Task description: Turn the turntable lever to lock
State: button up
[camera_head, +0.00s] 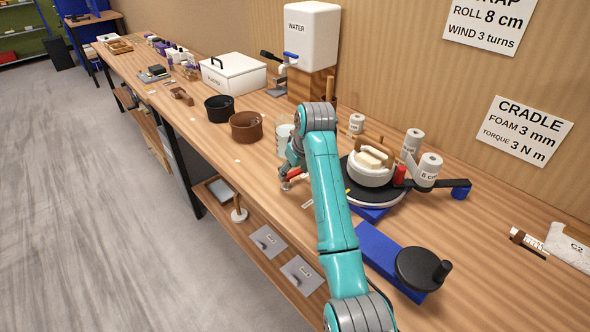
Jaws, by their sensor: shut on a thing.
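The turntable (376,201) is a dark disc with a pale rim near the wall side of the bench. It carries a white round jacket (371,174) with a wooden-coloured piece on top. My gripper (288,181) is left of the turntable, low over the bench's front edge and partly hidden by my arm. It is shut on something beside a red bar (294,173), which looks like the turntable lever. My arm hides any link between this bar and the turntable, and the exact grip is too small to make out.
A blue base with a black crank wheel (420,268) is in front. Brown (246,127) and black (218,109) pots stand left.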

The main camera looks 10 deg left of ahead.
jog(key=m, duration=0.1)
jog(key=m+h, duration=0.1)
jog(key=m, duration=0.1)
jog(key=d+m, duration=0.1)
jog(key=m, duration=0.1)
jog(key=shift+s+f+t+h, duration=0.25)
jog(key=shift+s+t+h, duration=0.1)
jog(key=shift+t+h, duration=0.05)
jog(key=shift+o, duration=0.3)
jog(key=shift+d+f, duration=0.1)
jog(key=shift+f, duration=0.05)
dwell(0.4)
jog(key=o, duration=1.3)
jog(key=shift+r, duration=0.2)
jog(key=shift+s+r, duration=0.2)
jog(key=shift+r, duration=0.35)
jog(key=shift+v, duration=3.15)
